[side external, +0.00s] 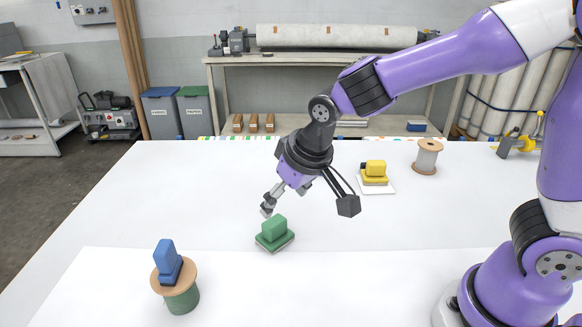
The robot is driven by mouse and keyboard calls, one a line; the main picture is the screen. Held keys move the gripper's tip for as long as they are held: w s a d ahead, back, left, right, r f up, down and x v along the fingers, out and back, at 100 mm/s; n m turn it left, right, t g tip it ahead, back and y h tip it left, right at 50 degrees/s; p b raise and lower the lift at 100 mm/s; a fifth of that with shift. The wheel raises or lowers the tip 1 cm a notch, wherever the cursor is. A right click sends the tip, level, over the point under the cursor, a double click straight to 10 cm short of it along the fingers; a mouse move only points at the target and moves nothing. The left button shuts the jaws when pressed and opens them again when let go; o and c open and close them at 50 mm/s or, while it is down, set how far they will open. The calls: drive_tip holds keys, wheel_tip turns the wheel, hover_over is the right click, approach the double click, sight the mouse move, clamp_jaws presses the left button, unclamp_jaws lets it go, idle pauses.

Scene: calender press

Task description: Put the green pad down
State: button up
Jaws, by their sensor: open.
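The green pad (274,232) sits on the white table, a green block on a wider green base with a thin pale underside. My gripper (306,205) is above it, tilted, with its fingers spread apart. One fingertip is just above and left of the pad, the other is farther right over the table. Nothing is held between the fingers, and the pad looks clear of them.
A blue pad (167,262) stands on a green spool (180,294) at the front left. A yellow pad (374,172) rests on a white square (376,187). The left table area is clear.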

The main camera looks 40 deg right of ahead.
drive_tip(key=s+d+r, duration=0.3)
drive_tip(key=s+d, duration=0.1)
drive_tip(key=s, duration=0.2)
drive_tip(key=s+d+r+t, duration=0.1)
drive_tip(key=s+d+r, duration=0.3)
drive_tip(key=s, duration=0.3)
